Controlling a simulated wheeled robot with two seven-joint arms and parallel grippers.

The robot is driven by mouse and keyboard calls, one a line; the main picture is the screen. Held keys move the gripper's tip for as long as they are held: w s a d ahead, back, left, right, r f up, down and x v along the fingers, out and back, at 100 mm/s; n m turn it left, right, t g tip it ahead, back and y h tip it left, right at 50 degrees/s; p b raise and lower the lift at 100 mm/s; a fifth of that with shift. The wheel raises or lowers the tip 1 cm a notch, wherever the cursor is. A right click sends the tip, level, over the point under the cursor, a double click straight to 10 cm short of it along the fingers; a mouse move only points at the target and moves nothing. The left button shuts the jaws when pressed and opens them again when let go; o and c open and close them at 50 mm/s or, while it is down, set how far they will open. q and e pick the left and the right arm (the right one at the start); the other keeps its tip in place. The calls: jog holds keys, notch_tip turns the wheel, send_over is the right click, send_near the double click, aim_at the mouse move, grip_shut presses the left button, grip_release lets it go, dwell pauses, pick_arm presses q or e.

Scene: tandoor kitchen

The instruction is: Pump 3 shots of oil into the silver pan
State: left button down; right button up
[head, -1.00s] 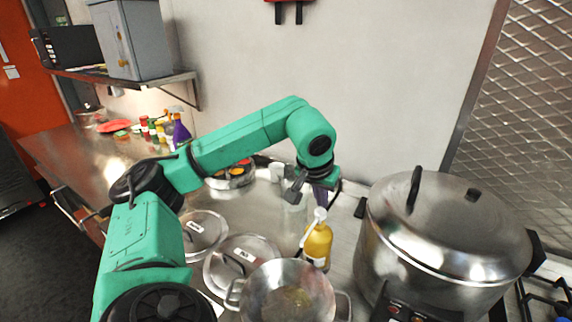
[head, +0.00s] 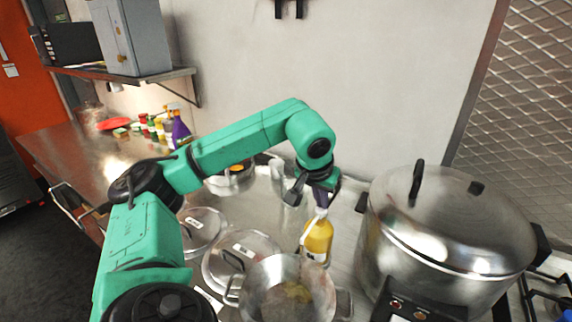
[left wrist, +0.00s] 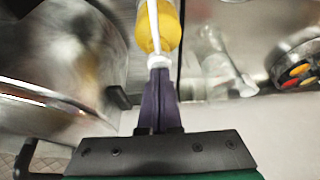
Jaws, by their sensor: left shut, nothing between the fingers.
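A bottle of yellow oil (head: 318,238) with a white pump top stands just behind the silver pan (head: 262,282). The pan has a little yellowish liquid in its bottom. The white spout slants down on the bottle's left side, toward the pan. My left gripper (head: 321,207) is shut and empty, pointing down right over the pump head. In the left wrist view its dark fingers (left wrist: 158,92) are together and meet the white pump head (left wrist: 158,62); they appear to touch it. The oil bottle (left wrist: 160,25) shows beyond. My right gripper is not in view.
A large lidded steel pot (head: 440,240) stands close on the right. Flat lids (head: 240,258) lie left of the pan. A clear glass bottle (left wrist: 214,60) and a round container of spices (left wrist: 298,62) are near the gripper. The wall rises behind.

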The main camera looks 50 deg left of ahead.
pick_arm(q)
jog(key=shift+f, duration=0.4)
jog(key=shift+r, duration=0.2)
notch_tip(320, 180, up, 3)
jog(key=p, duration=0.2)
jog(key=shift+p, duration=0.35)
jog(key=shift+f, duration=0.35)
